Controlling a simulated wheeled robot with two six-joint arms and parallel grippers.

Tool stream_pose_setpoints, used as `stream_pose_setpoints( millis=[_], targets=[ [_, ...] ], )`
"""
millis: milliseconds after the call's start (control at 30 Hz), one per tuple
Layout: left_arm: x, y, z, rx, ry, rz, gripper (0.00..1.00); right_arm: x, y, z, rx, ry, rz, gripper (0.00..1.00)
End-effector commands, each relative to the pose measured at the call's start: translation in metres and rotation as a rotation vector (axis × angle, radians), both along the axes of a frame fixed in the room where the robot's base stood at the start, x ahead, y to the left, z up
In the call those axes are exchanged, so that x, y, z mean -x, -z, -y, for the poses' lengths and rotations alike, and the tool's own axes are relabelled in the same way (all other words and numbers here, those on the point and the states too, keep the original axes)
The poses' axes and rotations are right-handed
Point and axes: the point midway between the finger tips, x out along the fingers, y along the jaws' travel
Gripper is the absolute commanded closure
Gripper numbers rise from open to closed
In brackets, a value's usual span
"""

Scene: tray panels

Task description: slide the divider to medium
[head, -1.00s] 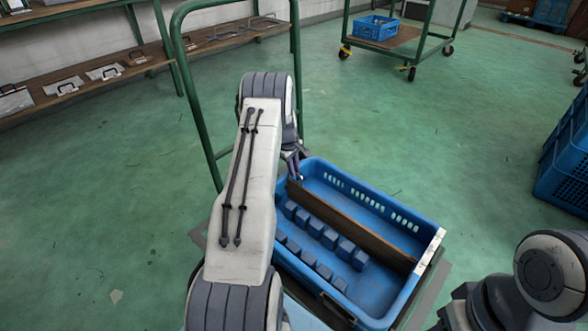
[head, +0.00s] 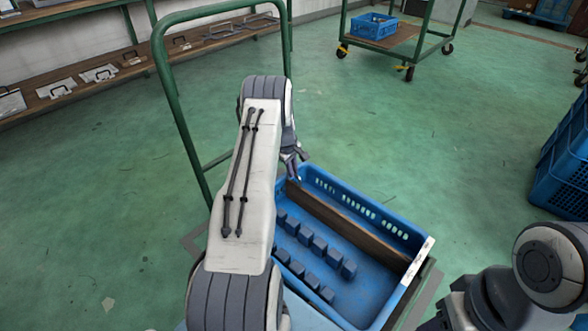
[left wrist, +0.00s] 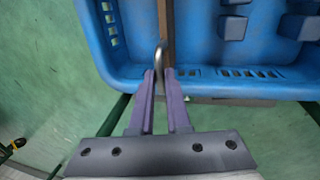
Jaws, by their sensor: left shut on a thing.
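The divider is a long brown board (head: 345,225) standing across the blue crate (head: 375,208), nearer its far slotted wall than its near wall. My left gripper (head: 295,172) is at the divider's far-left end, partly hidden by my own arm. In the left wrist view my left gripper (left wrist: 160,73) is shut on a bent metal handle (left wrist: 160,55) at the end of the divider (left wrist: 166,22), by the crate wall (left wrist: 215,70). My right arm shows at the lower right, but its gripper is not in view.
Several dark blue blocks (head: 320,246) stand in rows on the near side of the divider. The crate rests on a cart with a green handle frame (head: 170,85). Stacked blue crates (head: 565,150) stand at the right. Open floor lies around.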

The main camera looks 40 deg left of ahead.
Motion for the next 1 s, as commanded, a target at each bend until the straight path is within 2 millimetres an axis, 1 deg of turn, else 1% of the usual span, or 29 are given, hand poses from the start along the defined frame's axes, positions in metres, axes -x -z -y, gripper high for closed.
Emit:
stream_pose_setpoints(
  millis=[33, 67, 100, 133, 167, 433, 533, 667, 800, 900, 1000],
  targets=[
    [-0.004, 0.0, 0.006, 0.002, 0.006, 0.001, 1.0, 0.0, 0.0, 0.0, 0.0, 0.0, 0.0, 0.5],
    [-0.004, 0.0, 0.007, 0.003, 0.008, 0.001, 1.0, 0.0, 0.0, 0.0, 0.0, 0.0, 0.0, 0.5],
    [-0.004, 0.0, 0.008, 0.002, 0.01, 0.0, 0.7, 0.0, 0.0, 0.0, 0.0, 0.0, 0.0, 0.5],
    [-0.005, 0.0, 0.008, 0.003, 0.01, 0.0, 0.59, 0.0, 0.0, 0.0, 0.0, 0.0, 0.0, 0.5],
    [-0.005, 0.0, 0.008, 0.003, 0.011, 0.0, 0.55, 0.0, 0.0, 0.0, 0.0, 0.0, 0.0, 0.5],
    [-0.004, -0.001, 0.008, 0.003, 0.01, -0.001, 0.55, 0.0, 0.0, 0.0, 0.0, 0.0, 0.0, 0.5],
    [-0.003, -0.007, 0.007, 0.003, 0.01, 0.0, 0.55, 0.0, -0.003, 0.0, 0.0, 0.0, 0.0, 0.5],
    [0.0, -0.027, 0.006, 0.002, 0.009, 0.0, 0.55, 0.0, -0.014, 0.0, 0.0, 0.0, 0.0, 0.5],
    [0.006, -0.057, 0.005, 0.001, 0.008, 0.001, 0.55, 0.0, -0.028, 0.0, 0.0, 0.0, 0.0, 0.5],
    [0.01, -0.075, 0.005, 0.002, 0.007, 0.001, 0.55, 0.0, -0.036, 0.0, 0.0, 0.0, 0.0, 0.5],
    [0.013, -0.089, 0.005, 0.003, 0.008, 0.0, 0.55, 0.0, -0.041, 0.0, 0.0, 0.0, 0.0, 0.5]
  ],
)
